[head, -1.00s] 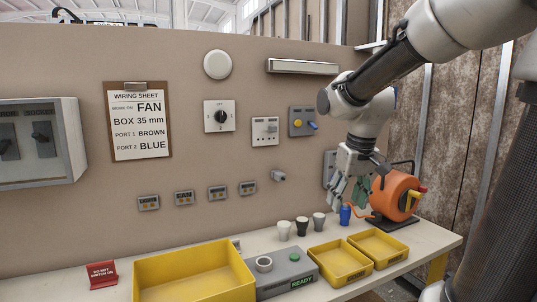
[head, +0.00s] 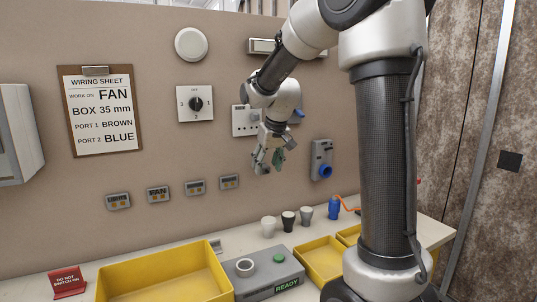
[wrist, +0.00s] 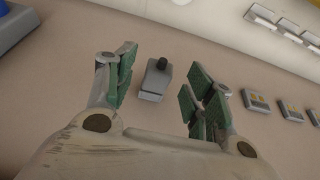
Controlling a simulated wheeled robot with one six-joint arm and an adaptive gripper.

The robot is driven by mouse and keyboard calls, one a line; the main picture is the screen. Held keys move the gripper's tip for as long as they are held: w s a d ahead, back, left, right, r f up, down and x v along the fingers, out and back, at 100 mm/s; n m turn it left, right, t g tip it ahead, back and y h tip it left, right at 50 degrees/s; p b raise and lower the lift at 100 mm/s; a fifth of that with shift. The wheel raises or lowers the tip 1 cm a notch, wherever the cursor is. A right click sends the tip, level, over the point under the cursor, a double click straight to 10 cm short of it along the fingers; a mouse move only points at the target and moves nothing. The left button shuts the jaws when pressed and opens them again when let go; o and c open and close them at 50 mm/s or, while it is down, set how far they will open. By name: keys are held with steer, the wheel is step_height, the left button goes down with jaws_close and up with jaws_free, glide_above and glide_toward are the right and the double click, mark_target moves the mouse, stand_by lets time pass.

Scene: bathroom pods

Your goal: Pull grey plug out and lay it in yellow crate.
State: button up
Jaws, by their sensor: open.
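The grey plug (wrist: 153,82) sticks out of the wall panel in the wrist view, a small grey body with a dark round end. It lies between my gripper's (wrist: 160,90) two green-padded fingers, further out than they are, and I see no finger touching it. In the head view my gripper (head: 268,158) is close to the wall, right of the row of small labelled plates, and mostly hides the plug. My gripper is open and empty. A large yellow crate (head: 102,288) stands on the bench at lower left, and its visible inside is empty.
Two smaller yellow trays (head: 322,262) stand further right, partly behind my arm. A grey box with a green button (head: 279,257) sits beside the large crate. Several small cups (head: 288,221) and a blue cylinder (head: 334,208) stand behind. A blue connector (head: 325,170) is on the wall at right.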

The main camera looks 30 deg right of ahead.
steer(key=shift+w+f, duration=0.2)
steer(key=shift+f, duration=0.4)
jaws_close()
steer(key=shift+s, duration=0.7)
stand_by(0.7)
steer(key=shift+s, duration=1.55)
